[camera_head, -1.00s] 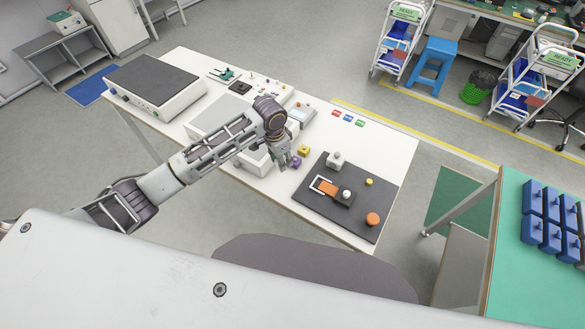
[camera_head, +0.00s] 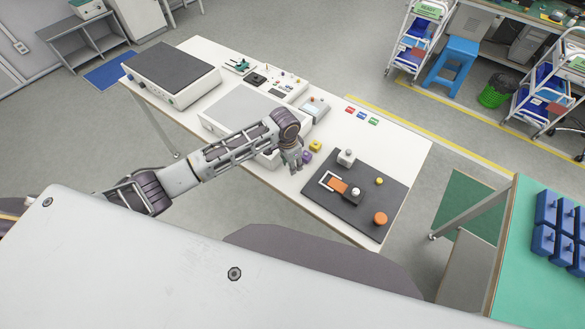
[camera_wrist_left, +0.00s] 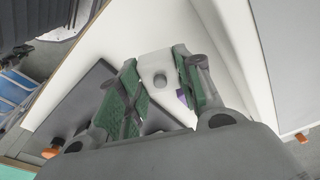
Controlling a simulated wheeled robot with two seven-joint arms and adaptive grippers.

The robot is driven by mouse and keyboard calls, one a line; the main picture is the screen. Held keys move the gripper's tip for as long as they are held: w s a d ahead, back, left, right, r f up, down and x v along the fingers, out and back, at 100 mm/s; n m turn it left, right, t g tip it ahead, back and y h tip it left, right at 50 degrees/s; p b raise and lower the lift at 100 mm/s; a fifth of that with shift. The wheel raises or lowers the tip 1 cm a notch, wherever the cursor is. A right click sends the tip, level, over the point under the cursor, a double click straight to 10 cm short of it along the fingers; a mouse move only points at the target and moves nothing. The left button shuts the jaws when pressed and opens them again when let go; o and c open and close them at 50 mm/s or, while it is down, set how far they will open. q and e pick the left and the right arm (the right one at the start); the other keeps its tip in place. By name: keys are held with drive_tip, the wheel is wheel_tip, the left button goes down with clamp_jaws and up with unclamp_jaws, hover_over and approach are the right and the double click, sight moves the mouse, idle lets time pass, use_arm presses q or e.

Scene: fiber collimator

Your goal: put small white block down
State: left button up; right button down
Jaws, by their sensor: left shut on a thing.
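My left gripper (camera_head: 294,168) is over the front edge area of the white table (camera_head: 410,150), just left of the purple block (camera_head: 309,158). In the left wrist view its green-padded fingers (camera_wrist_left: 158,88) are shut on a small white block (camera_wrist_left: 155,68) with a grey round knob. In the head view the gripper hides this block. Whether the block touches the table is unclear. My right gripper is in neither view.
A black board (camera_head: 380,208) to the right carries another pale block (camera_head: 346,158), an orange piece (camera_head: 337,185), an orange knob (camera_head: 380,218) and a yellow knob (camera_head: 379,181). A yellow block (camera_head: 315,145) stands behind the purple one. A grey-topped box (camera_head: 243,108) is behind my arm.

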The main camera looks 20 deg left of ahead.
use_arm(q)
drive_tip(key=shift+f, duration=0.1)
drive_tip(key=shift+f, duration=1.8)
drive_tip(key=shift+f, duration=0.1)
drive_tip(key=o, duration=1)
drive_tip(key=shift+o, duration=0.2)
drive_tip(key=shift+s+a+r, duration=0.15)
drive_tip(key=shift+s+r, duration=0.05)
drive_tip(key=shift+r, duration=1.8)
drive_tip(key=shift+s+a+r, duration=0.15)
drive_tip(key=shift+r, duration=1.9)
drive_tip(key=shift+s+a+r, duration=0.15)
drive_tip(key=shift+s+r, duration=0.05)
drive_tip(key=shift+r, duration=1.8)
